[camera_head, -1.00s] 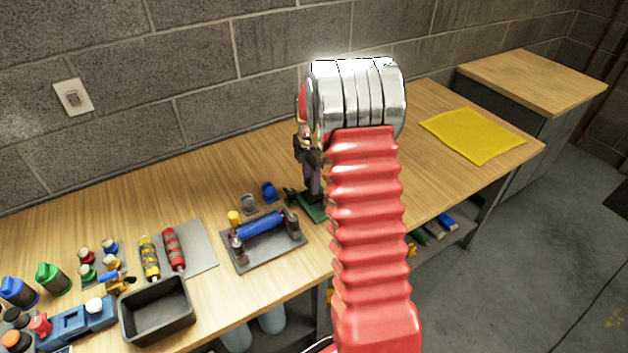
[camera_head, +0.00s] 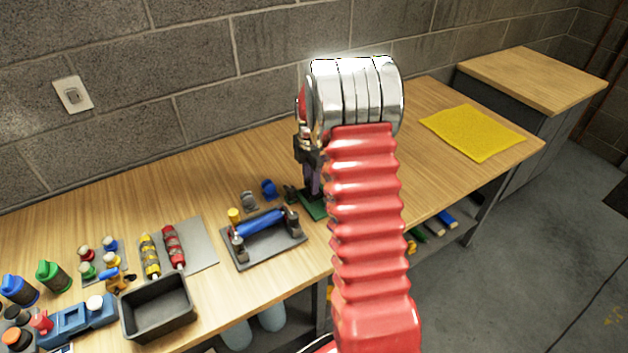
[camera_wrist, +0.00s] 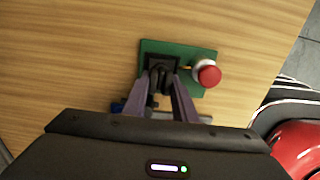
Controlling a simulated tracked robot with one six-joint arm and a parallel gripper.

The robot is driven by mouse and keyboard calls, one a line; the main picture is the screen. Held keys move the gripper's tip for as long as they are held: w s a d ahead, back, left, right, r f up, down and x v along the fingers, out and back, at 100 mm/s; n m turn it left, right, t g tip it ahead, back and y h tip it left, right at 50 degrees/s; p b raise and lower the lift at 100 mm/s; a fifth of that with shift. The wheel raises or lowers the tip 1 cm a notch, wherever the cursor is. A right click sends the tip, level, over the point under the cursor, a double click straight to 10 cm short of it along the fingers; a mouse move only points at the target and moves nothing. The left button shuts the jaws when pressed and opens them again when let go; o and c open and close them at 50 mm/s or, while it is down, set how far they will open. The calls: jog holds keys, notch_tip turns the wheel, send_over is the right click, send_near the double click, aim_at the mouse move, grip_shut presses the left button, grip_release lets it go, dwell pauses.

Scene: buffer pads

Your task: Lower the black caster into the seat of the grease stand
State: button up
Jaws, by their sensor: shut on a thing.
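The grease stand shows in the wrist view as a green plate (camera_wrist: 204,88) with a dark square seat (camera_wrist: 150,62). A red round knob (camera_wrist: 209,75) with a pale collar is at its right side. My gripper (camera_wrist: 163,84) has its purple fingers shut on the black caster (camera_wrist: 161,77), which overlaps the seat in this view. Whether the caster is above the seat or inside it, I cannot tell. In the head view, the stand's green plate (camera_head: 314,208) is partly hidden by my arm, and my gripper (camera_head: 313,188) is over it; the caster cannot be made out there.
A dark tray with a blue roller (camera_head: 262,224) stands just left of the stand, with small grey and blue pieces (camera_head: 269,189) behind it. A black bin (camera_head: 158,308) and several tools are farther left. A yellow cloth (camera_head: 472,133) lies right; bench around it is clear.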

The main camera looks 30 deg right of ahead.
jog(key=o, duration=1.2)
notch_tip(320, 180, up, 14)
jog(key=shift+f, duration=0.15)
dwell(0.4)
